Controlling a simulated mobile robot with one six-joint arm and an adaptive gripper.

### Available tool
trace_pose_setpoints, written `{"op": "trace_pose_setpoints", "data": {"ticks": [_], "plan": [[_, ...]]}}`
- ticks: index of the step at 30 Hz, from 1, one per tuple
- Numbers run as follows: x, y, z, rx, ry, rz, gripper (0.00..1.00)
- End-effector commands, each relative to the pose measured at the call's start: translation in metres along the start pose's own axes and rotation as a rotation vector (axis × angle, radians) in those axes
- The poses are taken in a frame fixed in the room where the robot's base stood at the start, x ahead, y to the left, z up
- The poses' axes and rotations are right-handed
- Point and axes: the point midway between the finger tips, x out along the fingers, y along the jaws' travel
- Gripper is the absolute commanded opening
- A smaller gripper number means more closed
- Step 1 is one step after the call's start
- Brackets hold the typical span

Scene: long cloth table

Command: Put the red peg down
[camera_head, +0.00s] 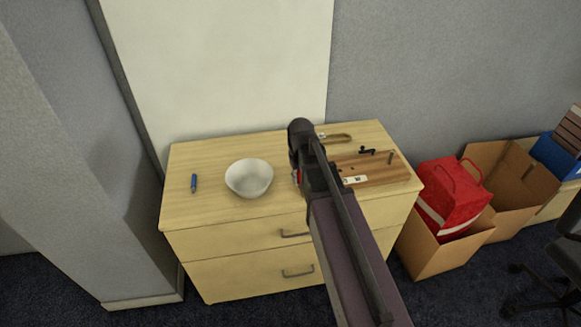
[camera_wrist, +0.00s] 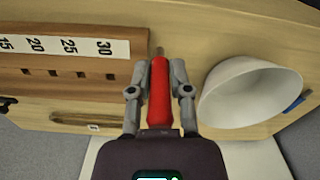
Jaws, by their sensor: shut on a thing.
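My gripper (camera_wrist: 159,76) is shut on the red peg (camera_wrist: 160,102), with a finger on each side of it. The peg's narrow grey tip points away from the wrist, at the board's edge in that view. In the head view my arm hides most of the gripper, and only a small bit of red (camera_head: 296,178) shows. The held peg is over the wooden chest top (camera_head: 215,150), between the white bowl and the board. I cannot tell whether its tip touches the surface.
A white bowl (camera_head: 249,178) stands left of my gripper, with a blue peg-like thing (camera_head: 194,182) further left. A wooden board (camera_head: 375,168) with holes and a number strip (camera_wrist: 70,48) lies right. Bare top shows between bowl and blue thing.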

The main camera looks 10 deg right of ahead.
Motion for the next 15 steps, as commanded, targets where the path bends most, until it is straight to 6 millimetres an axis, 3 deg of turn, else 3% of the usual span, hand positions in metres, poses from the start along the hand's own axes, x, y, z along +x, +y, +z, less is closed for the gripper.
{"op": "trace_pose_setpoints", "data": {"ticks": [4,15], "plan": [[0.0149,0.0056,-0.0047,0.000,0.000,0.000,0.00],[0.0151,0.0065,-0.0055,-0.002,0.000,0.000,0.00]]}}
